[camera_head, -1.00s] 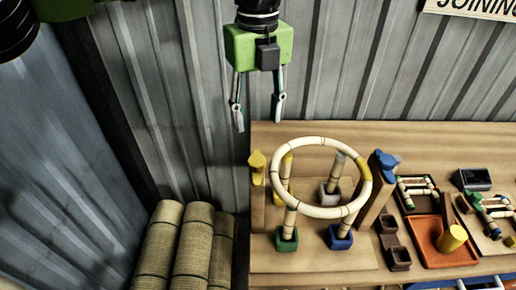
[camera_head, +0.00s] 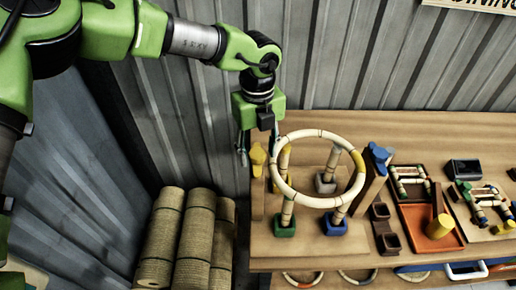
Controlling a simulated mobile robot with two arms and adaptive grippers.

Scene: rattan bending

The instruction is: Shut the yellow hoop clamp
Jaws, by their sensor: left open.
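The yellow hoop clamp (camera_head: 257,158) stands on a wooden post at the left side of the table, beside the rattan hoop (camera_head: 286,188). The pale hoop rests level on several short posts set in coloured sockets, and a blue clamp (camera_head: 379,155) stands at its right. My left gripper (camera_head: 259,148) points down at the yellow clamp, with one finger on each side of it in the picture. Its jaws are open. I cannot tell whether it touches the clamp. My right gripper is not in view.
An orange tray (camera_head: 412,240) with a yellow mallet-like piece (camera_head: 440,227) lies to the right. Small rattan frames (camera_head: 410,181) and a dark box (camera_head: 463,169) are farther right. Rolled mats (camera_head: 198,240) stand left of the table, and a corrugated wall (camera_head: 350,60) is behind.

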